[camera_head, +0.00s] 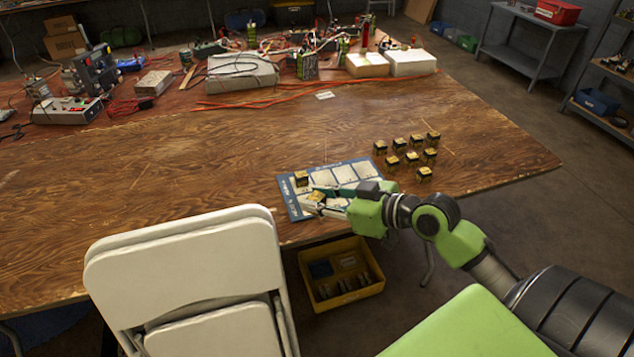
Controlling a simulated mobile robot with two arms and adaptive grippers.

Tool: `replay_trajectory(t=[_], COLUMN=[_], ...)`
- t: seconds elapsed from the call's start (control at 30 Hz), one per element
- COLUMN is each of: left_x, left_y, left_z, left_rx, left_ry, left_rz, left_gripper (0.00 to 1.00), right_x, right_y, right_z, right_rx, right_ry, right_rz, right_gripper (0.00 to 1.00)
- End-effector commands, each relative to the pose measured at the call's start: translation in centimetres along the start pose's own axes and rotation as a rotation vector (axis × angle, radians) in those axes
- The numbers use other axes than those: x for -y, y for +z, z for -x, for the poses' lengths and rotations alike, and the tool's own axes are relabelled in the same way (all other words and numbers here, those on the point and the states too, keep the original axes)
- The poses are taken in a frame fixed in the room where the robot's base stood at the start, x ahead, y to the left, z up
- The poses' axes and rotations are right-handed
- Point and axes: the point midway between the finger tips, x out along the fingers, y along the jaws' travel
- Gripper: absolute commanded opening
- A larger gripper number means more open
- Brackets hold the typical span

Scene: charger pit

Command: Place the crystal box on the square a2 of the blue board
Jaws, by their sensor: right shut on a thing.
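The blue board (285,190) with pale squares lies near the table's front edge. My right gripper (315,198) reaches in from the right over its front part and is shut on a small black box with a yellow top (318,196). I cannot tell whether that box touches the board. A similar small box (301,179) sits on a square at the board's left, just beyond the gripper. The labels on the boxes and squares are too small to read, so I cannot tell which is the crystal box. My gripper hides part of the board. My left gripper is not in view.
Several similar small boxes (417,141) stand right of the board on the wooden table (200,180). A white folding chair (190,265) stands at the front left. A yellow bin (308,293) sits below the table edge. Electronics and cables fill the table's back; the left middle is clear.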

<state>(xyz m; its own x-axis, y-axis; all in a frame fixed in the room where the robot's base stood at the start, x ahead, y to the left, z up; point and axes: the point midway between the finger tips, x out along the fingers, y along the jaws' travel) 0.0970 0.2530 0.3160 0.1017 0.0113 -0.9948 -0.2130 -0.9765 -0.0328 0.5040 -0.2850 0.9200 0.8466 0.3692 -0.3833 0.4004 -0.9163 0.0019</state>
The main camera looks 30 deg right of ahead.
Motion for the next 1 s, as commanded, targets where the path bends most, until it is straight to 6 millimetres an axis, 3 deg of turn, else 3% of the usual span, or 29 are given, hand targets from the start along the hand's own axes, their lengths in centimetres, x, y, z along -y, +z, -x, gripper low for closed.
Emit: replay_trajectory(t=[0.1,0.3,0.5,0.67,1.0], left_x=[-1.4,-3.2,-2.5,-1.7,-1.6], left_y=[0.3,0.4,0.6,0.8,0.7], left_z=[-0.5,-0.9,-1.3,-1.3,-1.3], left_rx=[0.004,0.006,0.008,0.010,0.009], left_ry=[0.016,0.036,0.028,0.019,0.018], left_rz=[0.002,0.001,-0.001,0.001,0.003], left_gripper=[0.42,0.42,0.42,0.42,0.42], right_x=[-3.7,-9.0,-12.5,-13.9,-17.5], right_y=[0.5,0.5,0.2,0.1,0.5], right_z=[-0.8,-1.1,-0.6,-0.8,-7.5], right_rx=[-0.004,-0.006,-0.002,-0.001,0.000], right_ry=[0.152,0.383,0.545,0.597,0.601], right_rz=[-0.061,-0.156,-0.223,-0.246,-0.247], right_gripper=[0.11,0.11,0.11,0.11,0.11])
